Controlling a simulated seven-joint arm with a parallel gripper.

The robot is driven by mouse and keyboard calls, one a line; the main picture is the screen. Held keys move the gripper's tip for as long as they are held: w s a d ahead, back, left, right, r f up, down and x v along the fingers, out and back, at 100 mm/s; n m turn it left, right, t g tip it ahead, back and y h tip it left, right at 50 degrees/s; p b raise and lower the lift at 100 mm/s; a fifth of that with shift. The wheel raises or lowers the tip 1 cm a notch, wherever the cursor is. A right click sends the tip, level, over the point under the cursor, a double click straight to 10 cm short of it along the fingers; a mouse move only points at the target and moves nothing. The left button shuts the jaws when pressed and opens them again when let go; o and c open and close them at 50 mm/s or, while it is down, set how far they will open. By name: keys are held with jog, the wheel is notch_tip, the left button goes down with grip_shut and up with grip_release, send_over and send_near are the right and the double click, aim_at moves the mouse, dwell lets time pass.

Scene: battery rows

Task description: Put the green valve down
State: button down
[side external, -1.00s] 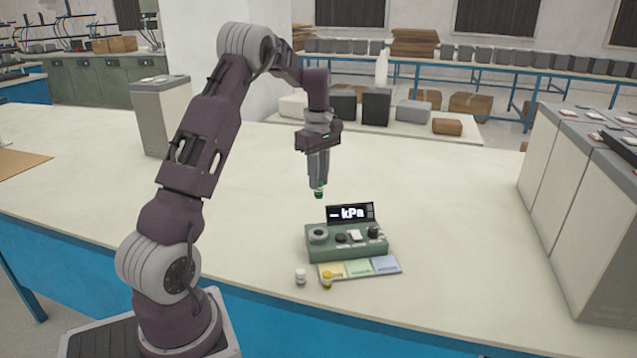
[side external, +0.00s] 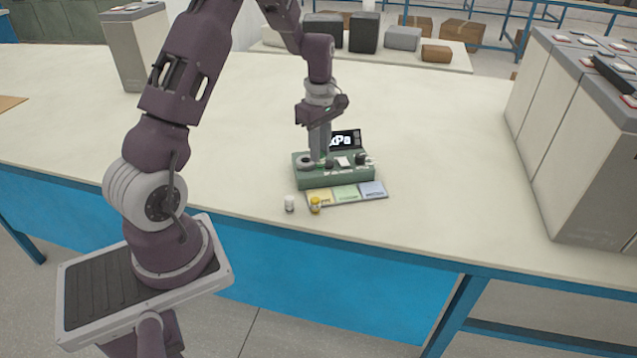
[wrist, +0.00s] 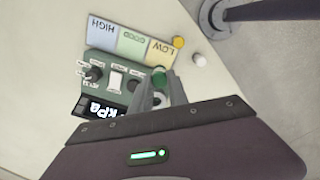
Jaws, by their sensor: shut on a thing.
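My gripper (side external: 319,158) is shut on the green valve (wrist: 159,75), with its fingers pointing down. The gripper and valve are over the left part of the green tester box (side external: 335,177). In the wrist view the valve shows between the fingertips, and the fingers (wrist: 160,90) hide the box's round grey socket. I cannot tell whether the valve touches the box. A yellow-capped valve (side external: 315,205) and a white valve (side external: 289,204) stand on the table in front of the box.
Coloured pads lie before the box: yellow LOW (wrist: 161,48), green GOOD (wrist: 133,42) and blue HIGH (wrist: 103,30). The kPa display (side external: 346,139) stands behind it. Tall grey batteries (side external: 570,130) stand at the right. The table (side external: 440,180) is clear between.

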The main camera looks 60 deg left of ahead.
notch_tip(320, 180, down, 9)
dwell(0.3)
jog(key=c, duration=1.3)
grip_release()
jog(key=shift+f, duration=0.1)
